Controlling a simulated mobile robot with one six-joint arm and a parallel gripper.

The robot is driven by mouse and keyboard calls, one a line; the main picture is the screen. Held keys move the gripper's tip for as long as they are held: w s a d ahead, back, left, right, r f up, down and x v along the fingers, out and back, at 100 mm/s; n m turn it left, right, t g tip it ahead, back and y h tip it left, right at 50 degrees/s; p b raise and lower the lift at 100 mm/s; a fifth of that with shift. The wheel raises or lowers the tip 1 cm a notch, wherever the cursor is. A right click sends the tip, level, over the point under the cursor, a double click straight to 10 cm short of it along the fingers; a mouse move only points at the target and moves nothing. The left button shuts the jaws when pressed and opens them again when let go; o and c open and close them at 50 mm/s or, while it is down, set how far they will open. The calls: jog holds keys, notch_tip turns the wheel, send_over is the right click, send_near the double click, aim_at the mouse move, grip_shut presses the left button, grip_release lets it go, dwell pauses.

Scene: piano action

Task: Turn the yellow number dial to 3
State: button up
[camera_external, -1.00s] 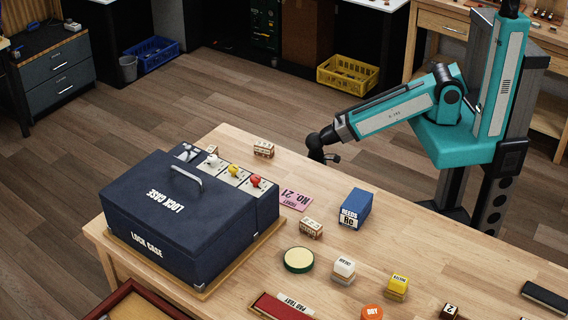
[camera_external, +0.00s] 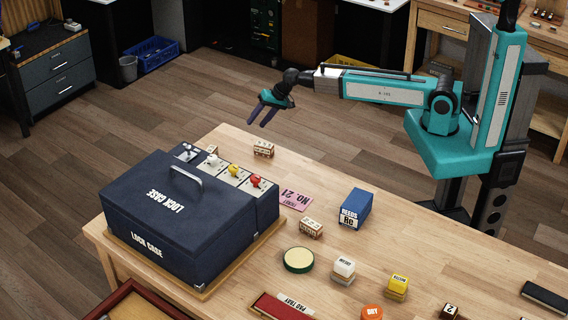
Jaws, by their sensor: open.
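The yellow number dial (camera_external: 233,170) is on the back-right strip of the dark blue lock case (camera_external: 190,215). It sits between a white dial (camera_external: 212,160) and a red dial (camera_external: 255,181). The number it points to is too small to read. My gripper (camera_external: 262,116) is open and empty, its two dark fingers pointing down and left. It is in the air above and behind the case, apart from the dials.
Small wooden number blocks (camera_external: 263,149) stand near the table's back edge and right of the case. A pink ticket (camera_external: 296,200) and a blue reeds box (camera_external: 355,208) are right of the case. The case has a raised handle (camera_external: 187,178).

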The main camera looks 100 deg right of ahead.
jog(key=w+a+r+m, duration=0.2)
jog(key=w+r, duration=0.6)
jog(key=r, duration=0.2)
jog(key=w+a+r+g+y+p, duration=0.1)
jog(key=w+a+r, duration=0.3)
jog(key=a, duration=0.5)
jog(key=w+a+r+g+y+p, duration=0.15)
jog(key=w+a+r, duration=0.3)
jog(key=a, duration=0.45)
notch_tip(320, 180, up, 20)
jog(key=m+g+h+p, duration=0.1)
jog(key=g+p, duration=0.3)
send_over(233, 166)
jog(key=shift+a, duration=0.1)
jog(key=shift+f, duration=0.15)
jog(key=shift+f+p, duration=1.7)
jog(key=shift+f, duration=5.1)
